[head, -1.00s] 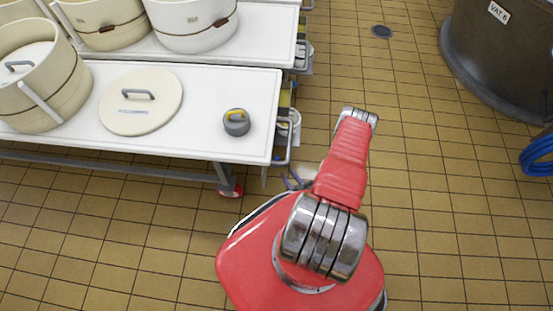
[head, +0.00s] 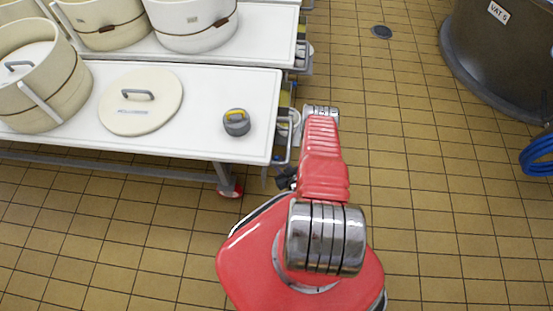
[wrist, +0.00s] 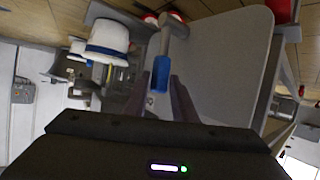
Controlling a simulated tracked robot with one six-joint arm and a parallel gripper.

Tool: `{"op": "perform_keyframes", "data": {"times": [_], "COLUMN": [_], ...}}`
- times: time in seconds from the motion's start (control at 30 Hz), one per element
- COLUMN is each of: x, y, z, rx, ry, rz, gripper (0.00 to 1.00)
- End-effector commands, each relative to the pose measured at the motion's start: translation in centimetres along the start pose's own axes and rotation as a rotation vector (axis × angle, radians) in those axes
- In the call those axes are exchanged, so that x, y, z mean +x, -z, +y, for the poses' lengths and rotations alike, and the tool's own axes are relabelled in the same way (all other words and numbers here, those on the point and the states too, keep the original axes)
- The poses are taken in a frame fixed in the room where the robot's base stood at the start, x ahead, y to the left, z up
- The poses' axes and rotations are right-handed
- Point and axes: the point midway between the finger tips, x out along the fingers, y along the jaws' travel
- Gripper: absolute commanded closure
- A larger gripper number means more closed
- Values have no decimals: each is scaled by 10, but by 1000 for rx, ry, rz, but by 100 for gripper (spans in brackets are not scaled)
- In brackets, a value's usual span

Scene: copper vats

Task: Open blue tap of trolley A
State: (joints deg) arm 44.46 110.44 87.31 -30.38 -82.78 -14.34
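In the wrist view a blue tap handle (wrist: 161,72) shows just beyond and between the tips of my gripper (wrist: 160,92). The gripper's two dark fingers are apart, with nothing clearly held; I cannot tell whether either touches the handle. The handle hangs from a grey fitting beside a large pale grey panel (wrist: 220,60). In the head view the nearest white-topped trolley (head: 255,90) stands left of my arm. The tap is not visible there. My gripper is mostly hidden below my red arm, at the trolley's right end. No letter A is readable.
A white bucket with a blue band (wrist: 107,40) is left of the handle in the wrist view. A grey-and-yellow object (head: 236,123) and a round lid (head: 155,115) lie on the trolley.

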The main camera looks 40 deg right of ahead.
Motion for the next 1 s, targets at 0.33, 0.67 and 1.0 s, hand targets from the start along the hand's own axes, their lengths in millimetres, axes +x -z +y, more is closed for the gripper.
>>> {"op": "perform_keyframes", "data": {"times": [0.33, 0.67, 1.0], "x": [27, 27, 27], "y": [-1, 0, 0], "z": [0, 0, 0], "rx": [0, 0, 0], "ry": [0, 0, 0], "rz": [-1, -1, -1], "gripper": [75, 82, 100]}}
